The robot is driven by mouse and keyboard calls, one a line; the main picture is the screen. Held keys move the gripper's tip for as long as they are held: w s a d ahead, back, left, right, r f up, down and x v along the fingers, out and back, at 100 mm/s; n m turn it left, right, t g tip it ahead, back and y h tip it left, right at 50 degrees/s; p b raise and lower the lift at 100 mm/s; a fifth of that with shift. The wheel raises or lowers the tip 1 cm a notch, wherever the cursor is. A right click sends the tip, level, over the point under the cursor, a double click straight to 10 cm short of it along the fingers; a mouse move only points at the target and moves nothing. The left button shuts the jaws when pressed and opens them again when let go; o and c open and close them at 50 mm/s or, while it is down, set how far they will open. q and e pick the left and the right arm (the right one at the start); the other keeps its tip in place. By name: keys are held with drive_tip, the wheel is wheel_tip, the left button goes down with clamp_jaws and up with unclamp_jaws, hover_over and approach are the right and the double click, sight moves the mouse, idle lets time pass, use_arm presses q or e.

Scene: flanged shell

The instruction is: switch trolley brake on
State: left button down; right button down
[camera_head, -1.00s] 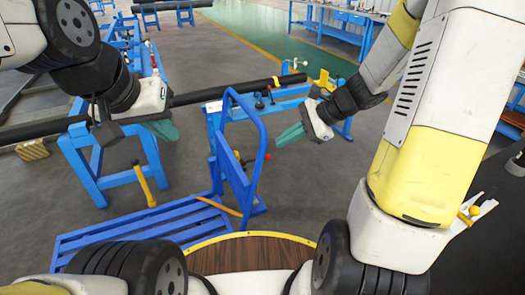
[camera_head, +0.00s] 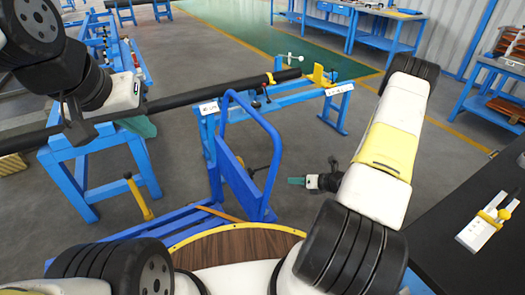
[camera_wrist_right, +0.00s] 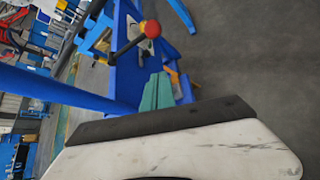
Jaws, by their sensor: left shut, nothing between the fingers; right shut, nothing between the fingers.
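The blue trolley (camera_head: 272,150) stands in front of me, with a tall tube handle and a flat slatted deck at floor level. In the right wrist view a lever with a red ball knob (camera_wrist_right: 152,28) sticks out from the trolley's blue panel (camera_wrist_right: 127,75). In the head view that lever is small and hard to make out. My right gripper (camera_head: 297,181) is shut and empty, right of the handle and apart from it. Its teal fingers (camera_wrist_right: 157,92) point toward the panel, below the knob in the wrist view. My left gripper (camera_head: 140,126) is shut and empty at the left, partly hidden.
A long black pipe (camera_head: 215,88) lies across blue stands behind the trolley. A yellow-handled tool (camera_head: 138,197) stands left of the trolley. A dark table (camera_head: 455,250) is at the right. Grey floor is free right of the trolley.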

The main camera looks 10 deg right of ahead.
sight(265, 168)
drive_tip(key=shift+w+f, duration=0.1)
drive_tip(key=shift+f, duration=0.05)
drive_tip(key=shift+w+a, duration=0.1)
drive_tip(key=x, duration=1)
drive_tip(key=r, duration=0.1)
drive_tip(key=w+d+r, duration=0.1)
drive_tip(key=r, duration=0.1)
drive_tip(key=shift+w+d+r, duration=0.2)
drive_tip(key=shift+w+d, duration=0.05)
drive_tip(key=shift+w, duration=0.1)
drive_tip(key=shift+r, duration=0.2)
